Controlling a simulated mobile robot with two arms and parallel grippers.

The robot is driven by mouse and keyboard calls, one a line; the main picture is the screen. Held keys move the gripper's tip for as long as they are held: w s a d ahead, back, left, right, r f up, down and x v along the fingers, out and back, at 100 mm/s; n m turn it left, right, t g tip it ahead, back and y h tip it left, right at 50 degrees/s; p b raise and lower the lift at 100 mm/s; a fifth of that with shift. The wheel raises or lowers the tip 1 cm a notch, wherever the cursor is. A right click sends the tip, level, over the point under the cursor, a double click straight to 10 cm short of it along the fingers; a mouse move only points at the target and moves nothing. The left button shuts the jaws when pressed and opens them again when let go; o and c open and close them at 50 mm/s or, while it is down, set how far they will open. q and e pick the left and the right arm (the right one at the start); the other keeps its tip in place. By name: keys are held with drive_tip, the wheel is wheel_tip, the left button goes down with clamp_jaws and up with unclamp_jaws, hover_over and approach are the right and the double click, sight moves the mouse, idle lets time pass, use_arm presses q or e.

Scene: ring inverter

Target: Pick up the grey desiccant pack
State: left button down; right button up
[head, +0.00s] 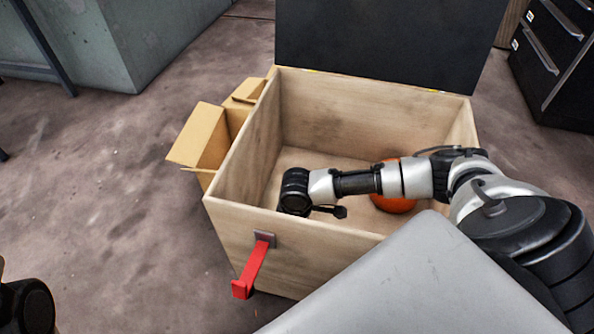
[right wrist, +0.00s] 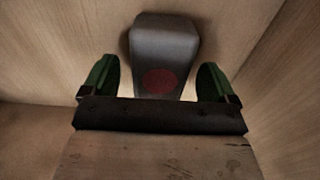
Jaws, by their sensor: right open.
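The grey desiccant pack (right wrist: 165,45), a grey block with a dark red round spot, lies inside the wooden crate in the right wrist view. My right gripper (right wrist: 157,72) is open, with one green finger on each side of the pack's near part. I cannot tell whether the fingers touch it. In the head view my right arm reaches over the crate's right side and down into it. The pack and the fingers are hidden there behind the wrist and the front wall. My left gripper is not in view.
The wooden crate (head: 232,160) has its dark lid (head: 385,45) raised at the back and a red latch (head: 250,268) on its front. A round orange object (head: 395,203) sits inside, partly behind my arm. An open cardboard box (head: 205,137) stands against the left side.

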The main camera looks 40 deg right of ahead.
drive_tip(key=shift+f, duration=0.35)
drive_tip(key=c, duration=0.9)
drive_tip(key=shift+r, duration=0.1)
drive_tip(key=shift+c, duration=0.9)
drive_tip(key=shift+r, duration=0.1)
